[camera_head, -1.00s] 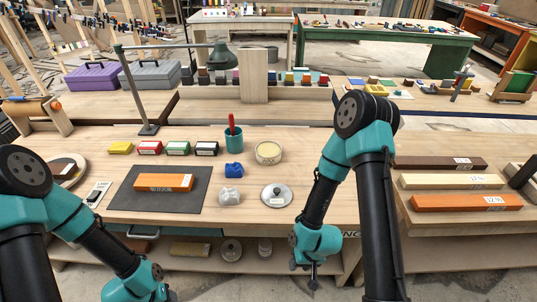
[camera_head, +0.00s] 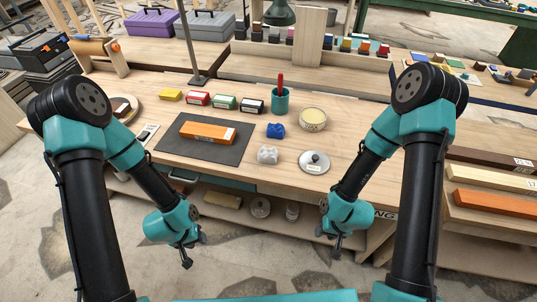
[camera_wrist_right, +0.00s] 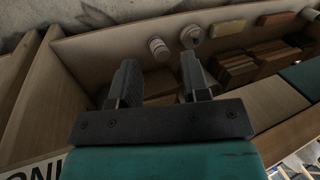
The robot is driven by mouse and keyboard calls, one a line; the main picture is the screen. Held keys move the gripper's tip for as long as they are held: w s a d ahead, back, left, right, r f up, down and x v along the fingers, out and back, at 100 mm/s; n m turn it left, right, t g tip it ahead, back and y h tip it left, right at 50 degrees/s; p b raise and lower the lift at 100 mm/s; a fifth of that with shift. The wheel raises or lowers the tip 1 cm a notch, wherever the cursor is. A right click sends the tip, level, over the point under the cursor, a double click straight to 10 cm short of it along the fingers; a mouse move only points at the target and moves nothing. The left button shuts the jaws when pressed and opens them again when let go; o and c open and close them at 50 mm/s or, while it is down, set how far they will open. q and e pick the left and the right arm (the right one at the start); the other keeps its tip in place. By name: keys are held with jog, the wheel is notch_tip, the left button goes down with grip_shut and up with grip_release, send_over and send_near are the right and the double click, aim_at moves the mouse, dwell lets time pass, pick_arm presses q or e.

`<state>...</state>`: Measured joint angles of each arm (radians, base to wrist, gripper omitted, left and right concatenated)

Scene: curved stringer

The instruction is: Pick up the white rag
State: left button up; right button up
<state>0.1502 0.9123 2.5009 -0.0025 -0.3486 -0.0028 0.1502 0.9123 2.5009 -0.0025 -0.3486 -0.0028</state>
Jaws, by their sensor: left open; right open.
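The white rag (camera_head: 267,154) is a small crumpled piece on the wooden bench top, in front of a crumpled blue rag (camera_head: 275,130) and left of a round metal lid with a knob (camera_head: 314,161). My left gripper (camera_head: 187,262) hangs open and empty in front of the bench, below its top. My right gripper (camera_head: 337,254) also hangs low in front of the bench, to the right of the rag and apart from it. In the right wrist view the right gripper's two fingers (camera_wrist_right: 158,80) are apart with nothing between them. The rag does not show there.
An orange block (camera_head: 207,132) lies on a dark mat (camera_head: 172,147) left of the rag. A teal cup (camera_head: 280,101) and a round tin (camera_head: 313,118) stand behind it. The bench's front edge and lower shelf lie close to both grippers. Bare wood surrounds the rag.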

dwell(0.3)
jog(key=o, duration=0.9)
